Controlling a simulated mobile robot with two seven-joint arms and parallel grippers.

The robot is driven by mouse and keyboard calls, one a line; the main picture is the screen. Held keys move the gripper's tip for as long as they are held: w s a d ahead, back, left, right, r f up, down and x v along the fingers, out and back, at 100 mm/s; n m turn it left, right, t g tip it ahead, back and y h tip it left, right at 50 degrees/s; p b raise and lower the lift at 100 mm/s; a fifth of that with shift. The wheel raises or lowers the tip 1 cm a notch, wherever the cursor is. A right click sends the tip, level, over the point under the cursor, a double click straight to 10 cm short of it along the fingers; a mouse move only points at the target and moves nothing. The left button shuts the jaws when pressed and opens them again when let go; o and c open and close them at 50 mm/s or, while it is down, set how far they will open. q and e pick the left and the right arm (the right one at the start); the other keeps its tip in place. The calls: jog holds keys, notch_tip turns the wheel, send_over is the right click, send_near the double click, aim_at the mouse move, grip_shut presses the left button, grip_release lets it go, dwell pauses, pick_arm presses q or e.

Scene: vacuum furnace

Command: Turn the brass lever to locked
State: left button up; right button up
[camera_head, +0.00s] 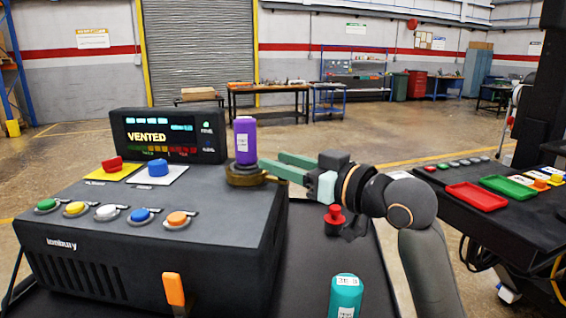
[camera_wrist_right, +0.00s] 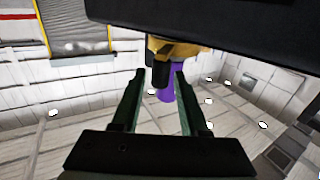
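A brass fitting (camera_head: 243,178), which looks like the brass lever's mount, sits at the right end of the dark machine's top (camera_head: 215,190). It also shows in the right wrist view (camera_wrist_right: 185,47), with a dark stub (camera_wrist_right: 161,74) on it. A purple canister (camera_head: 245,140) stands upright on or just behind the fitting; in the wrist view the purple (camera_wrist_right: 166,92) shows beyond the stub. My right gripper (camera_head: 271,161) is at the fitting's right side. Its green fingers are apart, with the stub appearing between their tips (camera_wrist_right: 159,74); contact cannot be told. My left gripper is out of view.
A display (camera_head: 168,135) reads VENTED. Coloured buttons line the machine's top, and an orange handle (camera_head: 173,289) is on its front. A red knob (camera_head: 334,215) and teal canister (camera_head: 345,296) are below my right arm. A side table (camera_head: 505,205) holds trays.

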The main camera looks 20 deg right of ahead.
grip_shut()
dwell(1.1)
